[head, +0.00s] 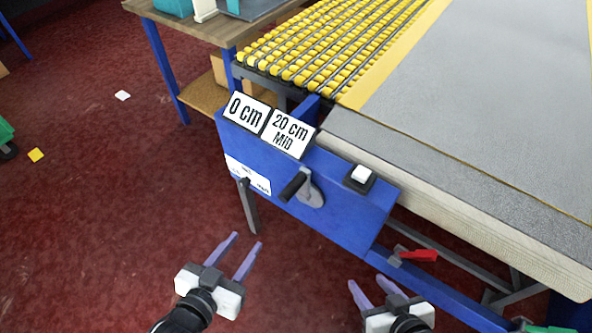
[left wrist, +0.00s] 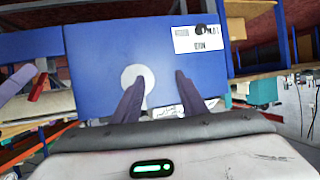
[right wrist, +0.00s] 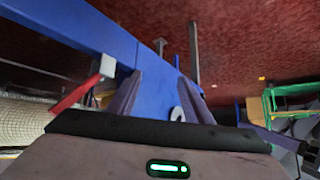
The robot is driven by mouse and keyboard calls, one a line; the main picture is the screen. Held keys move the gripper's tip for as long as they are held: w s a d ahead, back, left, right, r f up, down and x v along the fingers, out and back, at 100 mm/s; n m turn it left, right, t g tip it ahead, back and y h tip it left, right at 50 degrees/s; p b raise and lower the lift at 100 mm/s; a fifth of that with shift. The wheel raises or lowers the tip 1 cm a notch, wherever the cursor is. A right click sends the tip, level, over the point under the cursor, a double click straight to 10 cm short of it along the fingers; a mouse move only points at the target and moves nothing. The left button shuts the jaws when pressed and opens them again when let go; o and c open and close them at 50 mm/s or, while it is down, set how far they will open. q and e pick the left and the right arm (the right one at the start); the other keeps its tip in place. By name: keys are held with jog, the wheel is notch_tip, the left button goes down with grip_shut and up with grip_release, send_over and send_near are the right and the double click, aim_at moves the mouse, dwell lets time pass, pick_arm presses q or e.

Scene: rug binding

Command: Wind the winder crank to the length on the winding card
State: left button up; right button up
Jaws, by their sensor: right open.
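The blue winder box (head: 335,222) bears a "0 cm" panel (head: 246,113) and a "20 cm MID" card (head: 288,134) on top. The winder crank (head: 313,194) is on its front, a grey arm with a dark handle (head: 293,187) pointing left and toward me. My left gripper (head: 247,239) is open and empty, below and left of the crank. In the left wrist view its fingers (left wrist: 159,75) point at the blue front, where a pale disc (left wrist: 138,76) shows. My right gripper (head: 367,281) is open and empty, below and right of the crank, apart from it.
A white button (head: 361,174) on a black base sits at the box's right end. A red lever (head: 418,255) sticks out below the grey-topped table (head: 480,110). Yellow rollers (head: 330,45) lie behind the box. A wooden bench (head: 190,32) stands at the back left. The red floor at left is mostly open.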

pick_arm(q)
notch_tip(320, 180, up, 3)
jog(key=w+d+m+t+h, duration=0.1)
jog(key=w+d+m+h, duration=0.1)
jog(key=w+d, duration=0.1)
jog(key=m+t+h, duration=0.1)
jog(key=m+h, duration=0.2)
jog(key=h, duration=0.1)
send_near(295, 185)
jog(key=shift+w+d+f+b, duration=0.2)
jog(key=shift+w+f+b, duration=0.25)
jog(key=shift+f, duration=0.1)
jog(key=x, duration=0.8)
jog(key=shift+w, duration=0.15)
jog(key=shift+x, duration=0.8)
pick_arm(e)
jog(key=shift+s+f, duration=0.45)
jog(key=shift+s, duration=0.2)
jog(key=shift+s+f, duration=0.45)
jog(key=shift+s, duration=0.2)
pick_arm(q)
jog(key=shift+c, duration=0.5)
pick_arm(e)
jog(key=shift+s, duration=0.1)
pick_arm(q)
jog(key=shift+a, duration=0.1)
grip_shut()
pick_arm(e)
jog(key=shift+f, duration=0.1)
